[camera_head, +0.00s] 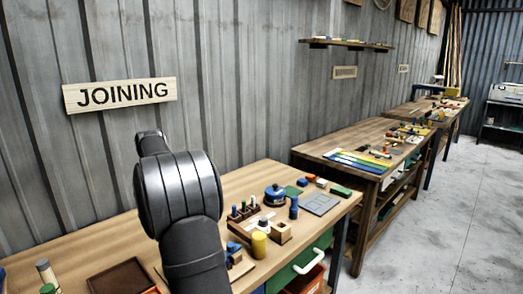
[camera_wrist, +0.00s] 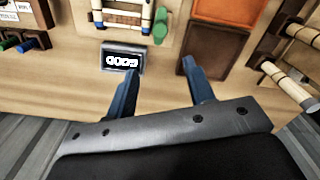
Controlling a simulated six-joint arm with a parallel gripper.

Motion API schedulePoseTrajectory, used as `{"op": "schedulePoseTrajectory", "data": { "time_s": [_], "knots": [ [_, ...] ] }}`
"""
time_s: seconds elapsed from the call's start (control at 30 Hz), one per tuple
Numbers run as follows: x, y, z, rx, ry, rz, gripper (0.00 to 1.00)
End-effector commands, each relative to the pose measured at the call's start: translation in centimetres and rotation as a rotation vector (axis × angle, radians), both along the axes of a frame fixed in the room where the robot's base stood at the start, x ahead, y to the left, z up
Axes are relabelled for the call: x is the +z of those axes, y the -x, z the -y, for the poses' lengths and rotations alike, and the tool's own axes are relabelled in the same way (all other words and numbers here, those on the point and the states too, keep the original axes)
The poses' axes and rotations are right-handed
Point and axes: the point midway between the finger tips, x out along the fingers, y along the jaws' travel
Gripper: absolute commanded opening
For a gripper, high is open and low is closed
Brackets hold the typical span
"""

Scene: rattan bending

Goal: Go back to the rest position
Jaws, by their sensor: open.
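My gripper (camera_wrist: 158,92) shows in the wrist view with its two blue fingers spread apart and nothing between them. It is above the front part of the wooden workbench (camera_wrist: 160,104). In the head view my dark arm rises in front of the bench (camera_head: 100,240) and hides part of its middle; the gripper itself cannot be made out there.
A blue round tool (camera_head: 275,195) and a yellow cylinder (camera_head: 259,244) stand right of my arm.

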Motion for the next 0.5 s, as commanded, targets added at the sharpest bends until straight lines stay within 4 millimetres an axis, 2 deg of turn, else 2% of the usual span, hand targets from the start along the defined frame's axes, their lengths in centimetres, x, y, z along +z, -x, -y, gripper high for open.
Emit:
{"op": "schedulePoseTrajectory", "data": {
  "time_s": [0.07,0.1,0.5],
  "knots": [
    [1.7,0.0,0.0,0.0,-0.002,0.003,0.49],
    [0.2,0.1,0.0,0.0,0.003,-0.004,0.49],
    [-8.0,0.1,0.0,0.0,0.002,-0.004,0.49]
  ]
}}
